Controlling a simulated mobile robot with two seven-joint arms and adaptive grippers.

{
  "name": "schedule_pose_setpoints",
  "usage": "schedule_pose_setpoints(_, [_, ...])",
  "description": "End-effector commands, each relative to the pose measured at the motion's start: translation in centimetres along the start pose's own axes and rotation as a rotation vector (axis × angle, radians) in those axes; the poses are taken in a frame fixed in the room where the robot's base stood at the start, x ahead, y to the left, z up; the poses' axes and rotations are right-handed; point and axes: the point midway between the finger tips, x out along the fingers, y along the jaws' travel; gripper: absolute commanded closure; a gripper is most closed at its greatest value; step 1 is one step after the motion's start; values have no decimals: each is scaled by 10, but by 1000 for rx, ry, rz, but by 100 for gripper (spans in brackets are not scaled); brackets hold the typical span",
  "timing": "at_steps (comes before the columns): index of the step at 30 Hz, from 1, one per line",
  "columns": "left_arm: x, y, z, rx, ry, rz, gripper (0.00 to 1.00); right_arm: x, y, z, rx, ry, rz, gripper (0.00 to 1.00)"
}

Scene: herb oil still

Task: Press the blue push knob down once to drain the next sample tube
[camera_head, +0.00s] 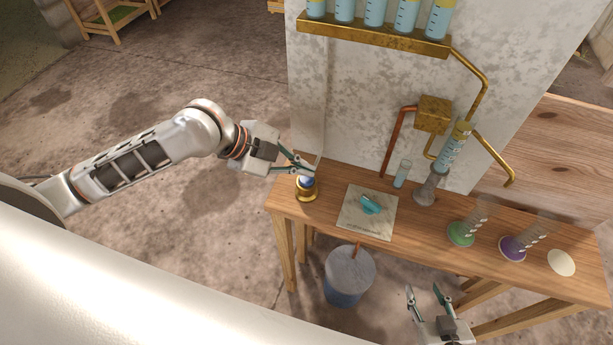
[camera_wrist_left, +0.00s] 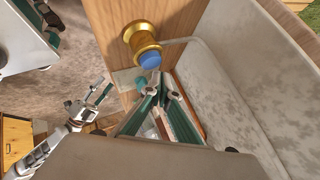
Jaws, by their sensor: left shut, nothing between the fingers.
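The blue push knob (camera_head: 306,182) sits on a round brass base (camera_head: 306,194) at the left end of the wooden bench. My left gripper (camera_head: 312,171) is shut and empty, with its fingertips right over the knob. In the left wrist view the blue knob (camera_wrist_left: 150,60) shows just beyond the fingertips (camera_wrist_left: 160,80); I cannot tell whether they touch. Several tubes of blue liquid (camera_head: 375,13) stand in the brass rack (camera_head: 375,34) at the top. Another blue-filled tube (camera_head: 454,146) tilts above a grey stand (camera_head: 430,188). My right gripper (camera_head: 427,296) is open and empty in front of the bench.
A small glass (camera_head: 402,174) stands by the copper pipe (camera_head: 393,135). A teal object (camera_head: 370,204) lies on a pale mat (camera_head: 357,224). Green-based (camera_head: 461,233) and purple-based (camera_head: 513,248) glass cylinders and a cream disc (camera_head: 562,262) are at right. A bucket (camera_head: 348,275) stands below.

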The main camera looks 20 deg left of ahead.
Motion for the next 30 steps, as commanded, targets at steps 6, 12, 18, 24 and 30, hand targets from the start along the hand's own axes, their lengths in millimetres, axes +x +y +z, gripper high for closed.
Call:
schedule_pose_setpoints(6, [0,0,0,0,0,0,100,0,0,0,0,0,0,60])
schedule_pose_setpoints(12, [4,3,3,0,0,1,100,-2,0,-2,0,-1,0,60])
schedule_pose_setpoints(18, [6,4,4,0,-1,0,100,-2,0,-1,0,-3,-1,60])
schedule_pose_setpoints(24, [6,4,4,0,0,0,100,-1,0,0,1,-5,-1,60])
schedule_pose_setpoints(30, [7,5,5,0,-1,1,100,-1,-1,0,1,-5,-1,60])
